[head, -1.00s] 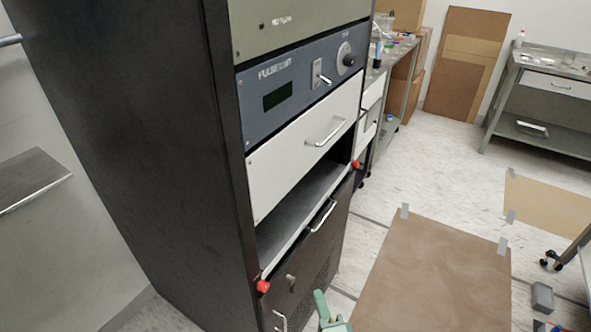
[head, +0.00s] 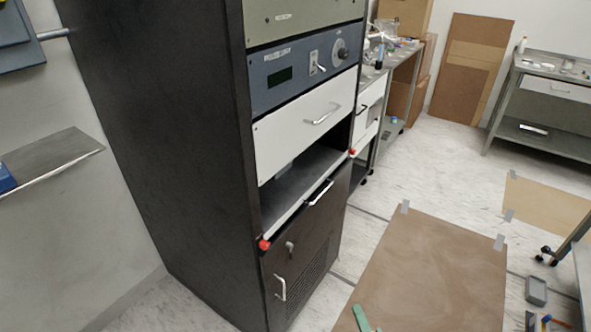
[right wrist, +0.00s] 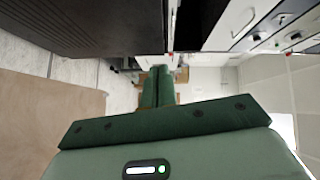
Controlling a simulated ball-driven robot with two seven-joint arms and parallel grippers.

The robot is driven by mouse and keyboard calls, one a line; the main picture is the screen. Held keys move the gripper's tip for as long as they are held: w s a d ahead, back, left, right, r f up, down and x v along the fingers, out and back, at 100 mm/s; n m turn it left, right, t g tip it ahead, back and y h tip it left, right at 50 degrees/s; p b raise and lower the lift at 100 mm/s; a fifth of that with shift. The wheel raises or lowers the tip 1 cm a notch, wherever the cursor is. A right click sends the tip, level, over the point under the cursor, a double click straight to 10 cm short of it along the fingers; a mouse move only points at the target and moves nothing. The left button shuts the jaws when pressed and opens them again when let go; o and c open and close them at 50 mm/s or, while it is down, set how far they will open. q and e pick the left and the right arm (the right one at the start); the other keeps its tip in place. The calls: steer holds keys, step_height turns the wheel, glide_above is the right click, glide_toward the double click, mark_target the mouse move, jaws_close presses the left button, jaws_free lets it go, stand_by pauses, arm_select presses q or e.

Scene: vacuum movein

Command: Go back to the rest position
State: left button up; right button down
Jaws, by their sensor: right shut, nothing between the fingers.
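My right gripper (head: 361,318) shows only as a green fingertip at the bottom edge of the head view, over the brown floor mat. In the right wrist view its two green fingers (right wrist: 157,88) lie together, shut with nothing between them. The tall black rack (head: 170,150) stands to the left of it, with a gap between them. My left gripper is not in view.
The rack has a white drawer (head: 305,120), an open shelf bay (head: 300,195) with red knobs, and a lower door (head: 305,250). The brown mat (head: 430,260) lies on open floor. A steel bench (head: 550,90) stands at back right.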

steer(key=d+n+g, duration=0.1)
steer(key=d+n, duration=0.4)
steer(key=d, duration=1.1)
steer(key=s+d+f+n+g+h, duration=0.3)
steer(key=s+d+f+n+g, duration=0.4)
steer(key=s+d+f, duration=0.85)
steer(key=s+d+f+n+g+h, duration=0.35)
steer(key=s+d, duration=0.35)
steer(key=s, duration=0.4)
steer(key=s+d+f+n+g+h, duration=0.2)
steer(key=s+d+f+n+g, duration=0.15)
steer(key=s+d, duration=0.55)
steer(key=s+a+g, duration=0.2)
steer(key=s+a, duration=0.1)
steer(key=s, duration=0.5)
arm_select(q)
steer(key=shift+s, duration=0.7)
arm_select(e)
steer(key=s+a+f+m+y, duration=0.1)
steer(key=a+f, duration=0.3)
steer(key=a, duration=1.3)
steer(key=s+a+f+y, duration=0.1)
steer(key=a+f+y, duration=0.3)
steer(key=a, duration=1.3)
steer(key=shift+s+f+m, duration=0.2)
steer(key=shift+f+m, duration=0.1)
steer(key=shift+m, duration=0.1)
